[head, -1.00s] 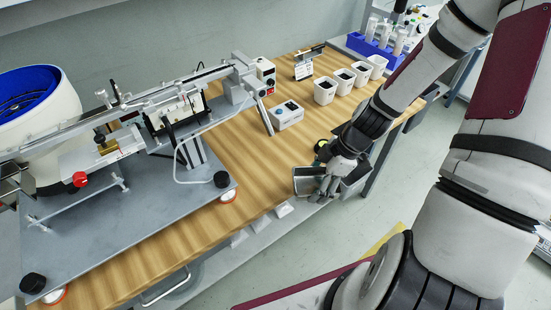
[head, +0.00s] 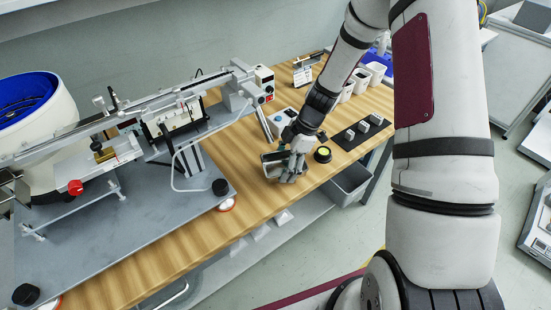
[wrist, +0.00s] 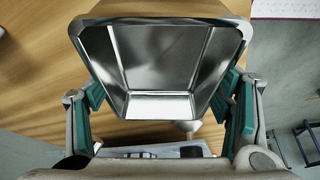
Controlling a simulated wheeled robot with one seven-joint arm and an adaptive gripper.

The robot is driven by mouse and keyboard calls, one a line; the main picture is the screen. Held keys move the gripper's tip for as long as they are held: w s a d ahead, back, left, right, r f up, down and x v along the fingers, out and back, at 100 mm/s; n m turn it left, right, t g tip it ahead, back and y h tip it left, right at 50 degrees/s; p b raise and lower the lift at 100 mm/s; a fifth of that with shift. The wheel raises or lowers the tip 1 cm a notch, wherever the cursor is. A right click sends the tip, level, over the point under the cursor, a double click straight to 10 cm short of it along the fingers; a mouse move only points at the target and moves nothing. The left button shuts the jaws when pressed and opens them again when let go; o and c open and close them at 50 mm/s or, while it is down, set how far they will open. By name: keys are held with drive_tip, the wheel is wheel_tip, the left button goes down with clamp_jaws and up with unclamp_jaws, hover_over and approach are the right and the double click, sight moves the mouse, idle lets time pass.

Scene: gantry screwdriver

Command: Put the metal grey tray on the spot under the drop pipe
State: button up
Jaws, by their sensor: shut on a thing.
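The metal grey tray (wrist: 160,55) is between the two teal-padded fingers of my gripper (wrist: 161,98) in the wrist view. It is empty and shiny inside. In the head view, my gripper (head: 287,172) is shut on the tray (head: 271,158) over the wooden table, right of the gantry machine. I cannot tell whether the tray touches the table. A slanted grey tube (head: 264,122) hangs from the right end of the gantry rail, behind and left of the tray; it may be the drop pipe. The spot under it is not clearly marked.
The gantry machine's grey base plate (head: 130,235) fills the table's left part. A round black thing with a yellow top (head: 323,154) and a black strip with white blocks (head: 362,131) lie to the right.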

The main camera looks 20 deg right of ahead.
sight(274, 161)
drive_tip(key=w, duration=0.2)
drive_tip(key=w+a, duration=0.1)
drive_tip(key=shift+w+a, duration=0.2)
drive_tip(key=shift+w, duration=0.2)
drive_tip(key=shift+w+f, duration=0.1)
drive_tip(key=shift+f, duration=0.65)
drive_tip(key=o, duration=1.3)
drive_tip(key=shift+f, duration=0.1)
